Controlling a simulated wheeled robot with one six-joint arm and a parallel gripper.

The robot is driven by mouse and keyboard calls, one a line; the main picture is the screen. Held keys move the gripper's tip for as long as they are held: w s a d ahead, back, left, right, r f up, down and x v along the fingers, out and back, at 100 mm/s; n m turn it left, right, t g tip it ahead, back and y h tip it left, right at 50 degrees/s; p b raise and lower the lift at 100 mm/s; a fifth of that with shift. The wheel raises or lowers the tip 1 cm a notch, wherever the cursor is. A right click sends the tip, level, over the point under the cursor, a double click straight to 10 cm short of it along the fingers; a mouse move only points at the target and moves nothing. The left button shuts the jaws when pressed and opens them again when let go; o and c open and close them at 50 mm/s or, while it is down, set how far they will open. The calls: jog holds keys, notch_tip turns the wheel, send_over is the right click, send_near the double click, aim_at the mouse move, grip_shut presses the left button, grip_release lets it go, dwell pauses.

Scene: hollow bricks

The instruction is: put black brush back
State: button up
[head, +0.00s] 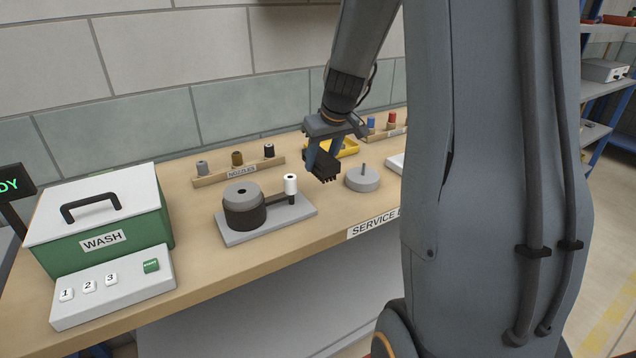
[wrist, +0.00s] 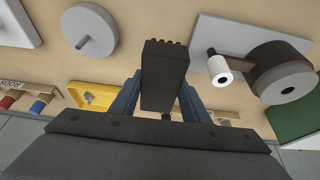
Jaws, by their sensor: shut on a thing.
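My gripper (head: 325,148) is shut on the black brush (head: 321,166) and holds it above the bench, with its dark bristles facing down. In the wrist view my gripper (wrist: 158,98) has a blue finger on each side of the black brush (wrist: 164,70). A wooden rack (head: 386,135) at the back of the bench holds a blue piece (head: 371,123) and a red piece (head: 392,118). It also shows at the left of the wrist view (wrist: 22,90). My arm partly hides the rack's label and right end.
A yellow tray (head: 349,147) lies behind my gripper. A grey disc with a pin (head: 362,180) stands to its right. A grey plate with a dark cylinder (head: 244,212) and white roll (head: 291,184) is at left front. The nozzle rack (head: 213,177) and green wash box (head: 110,255) are farther left.

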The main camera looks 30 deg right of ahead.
jog(key=shift+f, duration=3.5)
jog(key=shift+f, duration=0.2)
jog(key=o, duration=0.8)
jog(key=shift+r, duration=0.1)
